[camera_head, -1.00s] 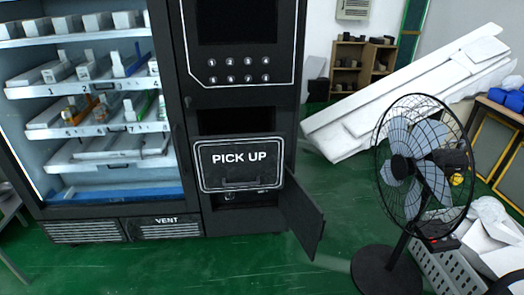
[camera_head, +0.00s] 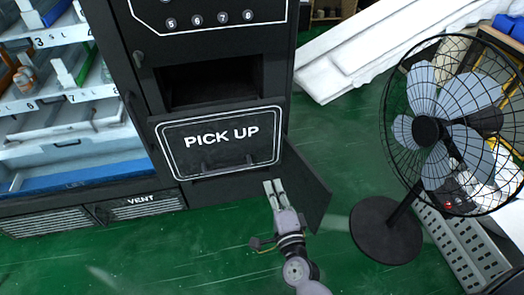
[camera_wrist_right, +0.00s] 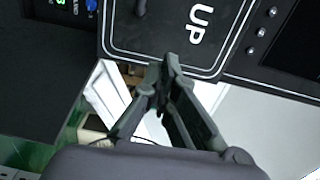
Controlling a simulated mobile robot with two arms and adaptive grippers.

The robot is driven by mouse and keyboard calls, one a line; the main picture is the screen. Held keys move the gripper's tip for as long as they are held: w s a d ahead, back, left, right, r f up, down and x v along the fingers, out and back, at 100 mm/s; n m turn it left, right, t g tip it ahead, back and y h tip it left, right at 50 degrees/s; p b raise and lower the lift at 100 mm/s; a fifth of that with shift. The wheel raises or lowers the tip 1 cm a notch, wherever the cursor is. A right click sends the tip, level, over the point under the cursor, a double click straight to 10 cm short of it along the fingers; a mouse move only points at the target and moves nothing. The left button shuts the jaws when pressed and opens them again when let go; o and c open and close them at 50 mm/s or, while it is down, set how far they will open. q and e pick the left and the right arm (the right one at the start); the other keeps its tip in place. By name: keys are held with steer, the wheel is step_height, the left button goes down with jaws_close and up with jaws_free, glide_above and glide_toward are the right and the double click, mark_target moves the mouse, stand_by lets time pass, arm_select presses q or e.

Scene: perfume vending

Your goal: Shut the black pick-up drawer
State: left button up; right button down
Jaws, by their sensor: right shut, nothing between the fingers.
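The black pick-up drawer (camera_head: 177,139), with a white outline and the words PICK UP, is on the front of the black vending machine. A dark opening (camera_head: 205,82) shows above its front; how far the drawer stands out is hard to tell. A dark handle (camera_head: 226,164) is low on the front. My right gripper (camera_head: 273,187) is just below the drawer's lower right corner, shut and empty. In the right wrist view the shut fingers (camera_wrist_right: 164,75) point at the edge of the drawer front (camera_wrist_right: 165,38); contact cannot be told. My left gripper is out of view.
A small black door (camera_head: 308,188) stands open beside my right gripper, at the machine's lower right. A black fan (camera_head: 428,135) stands on the right. Shelves of goods (camera_head: 65,125) are on the left. Green floor (camera_head: 190,250) is clear in front.

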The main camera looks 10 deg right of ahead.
mark_target(260, 143)
steer(key=w, duration=0.4)
steer(key=w+p, duration=0.1)
steer(key=w, duration=0.7)
steer(key=shift+w+r, duration=0.3)
steer(key=shift+w, duration=0.7)
